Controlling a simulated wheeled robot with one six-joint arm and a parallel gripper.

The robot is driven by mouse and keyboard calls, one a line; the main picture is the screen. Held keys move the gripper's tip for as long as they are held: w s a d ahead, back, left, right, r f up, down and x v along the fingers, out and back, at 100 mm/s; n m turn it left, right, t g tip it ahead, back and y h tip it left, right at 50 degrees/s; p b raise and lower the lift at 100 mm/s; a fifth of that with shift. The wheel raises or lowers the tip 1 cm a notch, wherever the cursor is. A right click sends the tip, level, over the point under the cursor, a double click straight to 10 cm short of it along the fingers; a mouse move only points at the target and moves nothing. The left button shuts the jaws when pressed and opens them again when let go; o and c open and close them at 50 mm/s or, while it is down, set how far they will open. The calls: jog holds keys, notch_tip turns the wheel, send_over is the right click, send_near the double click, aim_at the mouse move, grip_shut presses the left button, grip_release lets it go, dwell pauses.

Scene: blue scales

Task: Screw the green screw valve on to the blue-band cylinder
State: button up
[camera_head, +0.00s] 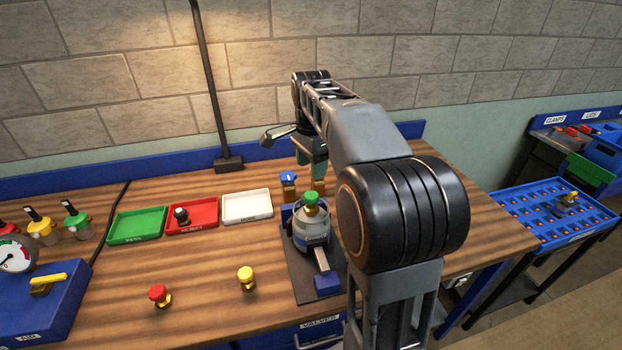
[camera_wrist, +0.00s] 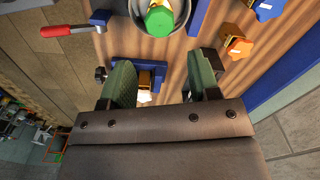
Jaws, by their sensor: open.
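The green screw valve (camera_head: 310,200) sits upright on top of the grey cylinder (camera_head: 312,232), which stands in a clamp on a dark mat. In the wrist view the green valve (camera_wrist: 160,19) and the cylinder's rim (camera_wrist: 184,12) show at the top edge. My gripper (camera_wrist: 162,86) is open, with green-padded fingers apart and nothing held. The valve is beyond the fingertips, not between them. In the head view my gripper is behind the cylinder, partly hidden by my arm.
A blue valve (camera_head: 288,180) and an orange valve (camera_wrist: 238,46) stand near the cylinder. Red (camera_head: 158,294) and yellow (camera_head: 246,277) valves stand front left. Green (camera_head: 138,225), red (camera_head: 203,227) and white (camera_head: 246,207) trays lie left. A lamp post (camera_head: 212,90) stands behind.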

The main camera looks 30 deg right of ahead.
aim_at(311, 204)
notch_tip(311, 204, down, 13)
jog(key=shift+f, duration=0.2)
dwell(0.4)
jog(key=c, duration=0.8)
jog(key=m+p, duration=0.1)
jog(key=m, duration=0.5)
jog(key=shift+m, duration=0.4)
jog(key=m, duration=0.6)
jog(key=shift+m, duration=0.3)
jog(key=o, duration=1.1)
notch_tip(311, 204, up, 14)
